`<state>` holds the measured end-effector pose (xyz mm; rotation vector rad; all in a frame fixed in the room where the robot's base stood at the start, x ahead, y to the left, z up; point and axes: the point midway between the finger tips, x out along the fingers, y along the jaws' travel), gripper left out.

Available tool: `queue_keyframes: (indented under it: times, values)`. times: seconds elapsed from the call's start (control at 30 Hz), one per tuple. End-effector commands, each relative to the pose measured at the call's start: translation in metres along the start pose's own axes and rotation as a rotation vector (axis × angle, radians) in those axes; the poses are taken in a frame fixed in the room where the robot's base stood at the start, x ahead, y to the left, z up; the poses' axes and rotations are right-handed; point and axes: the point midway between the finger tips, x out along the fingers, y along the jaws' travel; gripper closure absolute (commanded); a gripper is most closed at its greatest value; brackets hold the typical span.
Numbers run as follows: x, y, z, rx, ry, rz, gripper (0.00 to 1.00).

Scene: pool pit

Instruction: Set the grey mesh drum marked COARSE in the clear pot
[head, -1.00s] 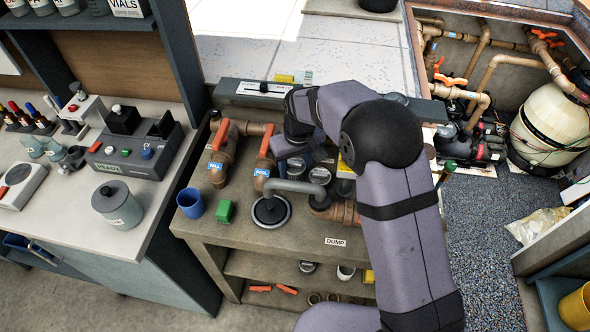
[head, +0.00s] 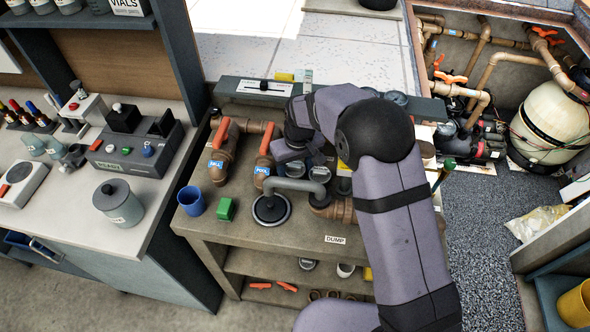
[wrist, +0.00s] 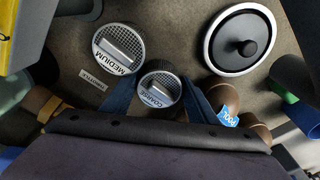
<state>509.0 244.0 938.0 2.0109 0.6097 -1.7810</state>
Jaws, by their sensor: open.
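The grey mesh drum marked COARSE (wrist: 158,92) stands upright on the bench in the wrist view. My gripper (wrist: 159,84) is open, with one blue-grey finger on each side of this drum. I cannot tell whether the fingers touch it. A larger mesh drum marked MEDIUM (wrist: 118,48) stands close by, up and left in that view. In the head view my gripper (head: 292,160) is over the bench behind the grey pipe and partly hides the drums. I cannot make out the clear pot with certainty.
A black knobbed disc with a pale rim (head: 271,209) lies beside the grey pipe (head: 297,185). Brown pipes with orange handles (head: 221,160) stand left of my gripper. A blue cup (head: 191,201) and green block (head: 225,209) sit near the bench's left edge.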

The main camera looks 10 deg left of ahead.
Motion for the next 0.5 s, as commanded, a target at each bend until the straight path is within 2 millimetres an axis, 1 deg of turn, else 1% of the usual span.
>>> queue_keyframes:
  times: [0.17,0.27,0.5]
  values:
    - [-0.009,0.0,-0.001,0.0,0.003,0.0,0.47]
    - [-0.021,0.0,-0.002,0.0,0.004,0.0,0.47]
    - [-0.064,0.0,-0.002,0.0,0.006,0.001,0.47]
